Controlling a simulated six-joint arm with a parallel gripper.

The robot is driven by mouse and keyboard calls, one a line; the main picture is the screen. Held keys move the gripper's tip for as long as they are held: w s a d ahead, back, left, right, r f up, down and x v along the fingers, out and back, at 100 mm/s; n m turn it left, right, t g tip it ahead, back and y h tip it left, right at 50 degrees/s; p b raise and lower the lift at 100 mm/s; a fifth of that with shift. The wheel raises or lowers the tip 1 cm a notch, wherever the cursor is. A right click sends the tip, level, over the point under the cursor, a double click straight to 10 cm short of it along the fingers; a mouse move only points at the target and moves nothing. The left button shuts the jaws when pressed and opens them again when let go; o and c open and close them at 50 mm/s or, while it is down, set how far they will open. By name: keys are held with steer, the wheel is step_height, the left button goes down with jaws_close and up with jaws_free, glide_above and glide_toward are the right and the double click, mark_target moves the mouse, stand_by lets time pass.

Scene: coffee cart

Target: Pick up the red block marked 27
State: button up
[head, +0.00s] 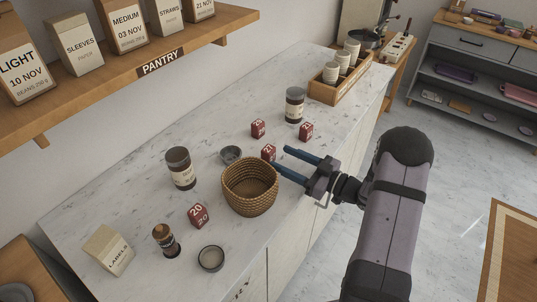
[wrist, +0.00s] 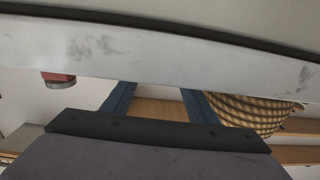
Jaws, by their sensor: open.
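Several red blocks lie on the white marble counter in the head view. The one by the basket (head: 268,152) seems to read 21 or 27; I cannot tell which. Two more stand farther back, one at left (head: 258,129) and one at right (head: 306,131), their numbers too small to read surely. A nearer block (head: 199,215) reads 20. My gripper (head: 281,158) is open, its blue fingers pointing left, close to the block by the basket and not holding it. In the wrist view its fingers (wrist: 156,90) are apart with no block between them.
A wicker basket (head: 250,190) stands just left of the fingers; it also shows in the wrist view (wrist: 250,115). Dark jars (head: 180,168) (head: 294,104), a small dark bowl (head: 231,155) and a wooden crate (head: 338,92) occupy the counter (head: 120,200). A shelf (head: 165,55) hangs above.

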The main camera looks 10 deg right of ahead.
mark_target(273, 154)
steer(key=shift+p+x, duration=1.35)
steer(key=shift+x, duration=1.85)
steer(key=c, duration=1.1)
